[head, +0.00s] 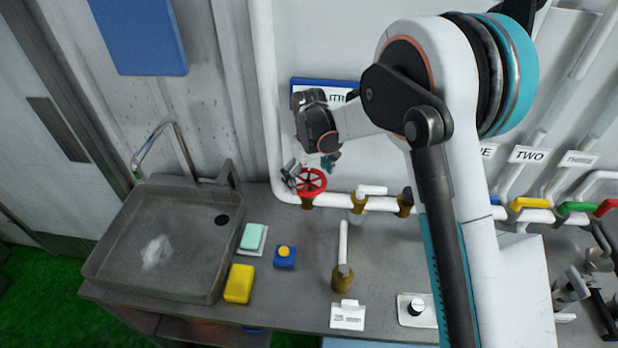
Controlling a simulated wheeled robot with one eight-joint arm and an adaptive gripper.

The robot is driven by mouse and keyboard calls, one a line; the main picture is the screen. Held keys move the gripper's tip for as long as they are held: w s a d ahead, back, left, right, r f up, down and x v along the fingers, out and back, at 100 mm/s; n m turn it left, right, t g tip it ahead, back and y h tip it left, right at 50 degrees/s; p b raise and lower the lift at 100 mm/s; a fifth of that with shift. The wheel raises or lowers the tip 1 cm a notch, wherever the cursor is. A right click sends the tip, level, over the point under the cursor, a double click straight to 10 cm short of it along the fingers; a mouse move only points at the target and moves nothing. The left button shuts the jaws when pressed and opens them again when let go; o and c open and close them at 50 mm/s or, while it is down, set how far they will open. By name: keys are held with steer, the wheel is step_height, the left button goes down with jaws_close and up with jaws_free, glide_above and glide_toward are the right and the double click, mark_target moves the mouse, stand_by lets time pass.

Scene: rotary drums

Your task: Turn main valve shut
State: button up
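The main valve appears to be the red round handwheel (311,181) on a brass body, mounted on the white pipe behind the counter. My arm reaches in from the right, and my gripper (292,174) is at the left edge of the red wheel, seemingly touching or very near it. The fingers are small and dark here, so I cannot tell whether they are open or closed on the rim. Part of the wheel's left side is hidden by the gripper. A sign (322,84) with a blue top edge is on the wall above, partly covered by my wrist.
A grey sink (130,262) with a curved faucet stands at the left. A yellow sponge (239,284), a soap dish (252,240) and a blue box with a yellow button (285,256) lie beside it. A white-handled brass tap (343,262) stands in front. Coloured valve levers (578,208) are at right.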

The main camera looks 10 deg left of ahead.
mark_target(310, 181)
steer(key=shift+r, duration=0.1)
steer(key=shift+r, duration=3.7)
